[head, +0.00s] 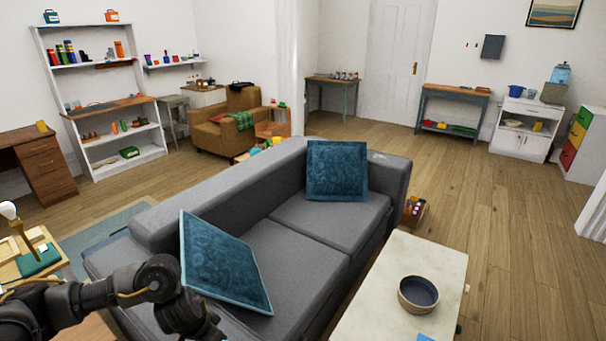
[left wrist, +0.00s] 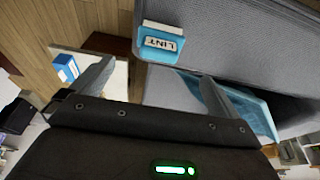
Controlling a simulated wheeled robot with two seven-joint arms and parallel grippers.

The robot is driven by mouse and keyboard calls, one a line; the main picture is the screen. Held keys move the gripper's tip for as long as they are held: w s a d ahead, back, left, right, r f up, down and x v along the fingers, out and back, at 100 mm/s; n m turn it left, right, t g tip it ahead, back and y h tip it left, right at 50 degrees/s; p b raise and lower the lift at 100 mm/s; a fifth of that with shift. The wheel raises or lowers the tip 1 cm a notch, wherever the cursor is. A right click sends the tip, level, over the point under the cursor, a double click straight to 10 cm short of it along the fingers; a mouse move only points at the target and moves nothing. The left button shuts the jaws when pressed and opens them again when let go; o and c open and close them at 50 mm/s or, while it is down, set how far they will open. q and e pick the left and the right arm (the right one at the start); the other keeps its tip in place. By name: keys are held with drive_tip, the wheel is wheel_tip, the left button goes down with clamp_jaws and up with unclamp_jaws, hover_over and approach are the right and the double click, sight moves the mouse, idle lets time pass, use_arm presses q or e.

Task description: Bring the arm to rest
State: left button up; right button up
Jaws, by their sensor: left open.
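My left arm (head: 150,280) comes in at the lower left of the head view, bent in front of the grey sofa (head: 310,235). Its fingers cannot be made out there. In the left wrist view my left gripper (left wrist: 158,72) is open, with its two fingers spread wide apart. A blue and white box marked LINT (left wrist: 163,43) shows beyond the gap between the fingers, against the grey sofa fabric (left wrist: 230,40). I cannot tell how far it is from the fingertips. My right gripper is in neither view.
Blue cushions (head: 225,262) lie on the sofa. A pale table (head: 400,270) with a dark bowl (head: 418,294) stands right of it. A side table (head: 40,250) with a lamp is at far left. Wooden floor (head: 480,210) is open on the right.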

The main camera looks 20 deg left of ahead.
use_arm(q)
drive_tip(key=s+d+r+m+t+h, duration=0.1)
drive_tip(key=d+m+t+h, duration=0.3)
drive_tip(key=d, duration=1.5)
drive_tip(key=s+a+f+n+g+y, duration=0.2)
drive_tip(key=s+a+n, duration=0.15)
drive_tip(key=s, duration=0.45)
drive_tip(key=s+a+f+n+g+y, duration=0.1)
drive_tip(key=s+a+n+y, duration=0.15)
drive_tip(key=s+a, duration=0.45)
drive_tip(key=s+d+f+g, duration=0.1)
drive_tip(key=s+f, duration=0.1)
drive_tip(key=f, duration=1.2)
drive_tip(key=s+d+f+g, duration=0.1)
drive_tip(key=f, duration=1.3)
drive_tip(key=s+a+f+m, duration=0.1)
drive_tip(key=s+a+f, duration=0.2)
drive_tip(key=s+f, duration=1)
drive_tip(key=s, duration=0.3)
drive_tip(key=shift+f+g, duration=0.25)
drive_tip(key=shift+g, duration=0.15)
